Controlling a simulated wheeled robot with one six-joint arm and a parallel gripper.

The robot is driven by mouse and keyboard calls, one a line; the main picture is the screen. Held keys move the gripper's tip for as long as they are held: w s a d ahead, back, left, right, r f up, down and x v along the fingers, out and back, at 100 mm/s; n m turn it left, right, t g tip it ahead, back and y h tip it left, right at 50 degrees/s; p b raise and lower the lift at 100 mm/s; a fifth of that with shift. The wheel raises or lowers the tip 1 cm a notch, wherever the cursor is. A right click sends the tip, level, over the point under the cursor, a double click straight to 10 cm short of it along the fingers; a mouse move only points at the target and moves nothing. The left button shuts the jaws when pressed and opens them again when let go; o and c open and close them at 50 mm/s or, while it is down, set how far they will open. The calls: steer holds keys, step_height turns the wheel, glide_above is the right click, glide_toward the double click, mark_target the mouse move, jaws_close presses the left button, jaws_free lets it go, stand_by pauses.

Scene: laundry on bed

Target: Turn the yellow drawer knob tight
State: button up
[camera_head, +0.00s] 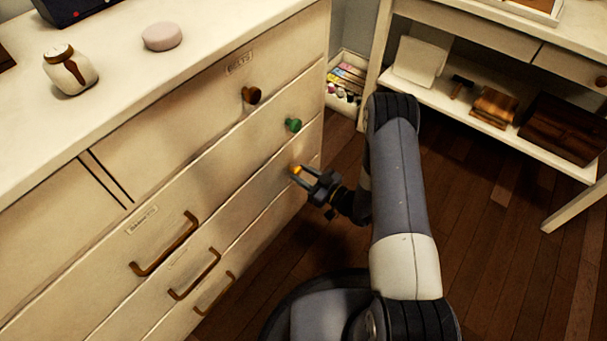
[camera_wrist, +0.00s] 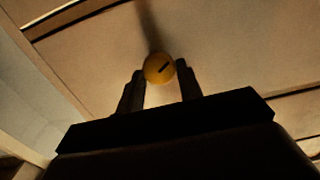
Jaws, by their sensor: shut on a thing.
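The yellow knob (camera_head: 297,169) sits on a lower drawer front of the cream dresser, below the green knob. In the wrist view the yellow knob (camera_wrist: 159,68) is round, with a short dark slanted mark on its face. My gripper (camera_head: 302,173) reaches it from the right. Its two fingers (camera_wrist: 160,82) stand on either side of the knob, shut on it. Whether the knob sits flush against the drawer is hidden.
A green knob (camera_head: 293,125) and a brown knob (camera_head: 251,95) are on the drawers above. Brown bar handles (camera_head: 165,246) are at the left. A white shelf unit (camera_head: 480,105) stands behind my arm. Wooden floor (camera_head: 500,255) is open at the right.

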steer(key=shift+m, duration=0.4)
steer(key=shift+c, duration=0.4)
steer(key=shift+f+m+b, duration=0.1)
steer(key=shift+m+b, duration=0.4)
steer(key=shift+m, duration=0.4)
steer(key=m, duration=0.3)
steer(key=shift+d+m+b, duration=0.1)
steer(key=shift+m+b, duration=0.3)
steer(key=m, duration=0.6)
steer(key=shift+w+f, duration=0.1)
steer(key=m, duration=0.6)
steer(key=shift+m, duration=0.3)
steer(key=m, duration=0.5)
steer(key=shift+f, duration=0.15)
steer(key=shift+m, duration=0.4)
steer(key=o, duration=1)
steer(key=shift+c, duration=0.2)
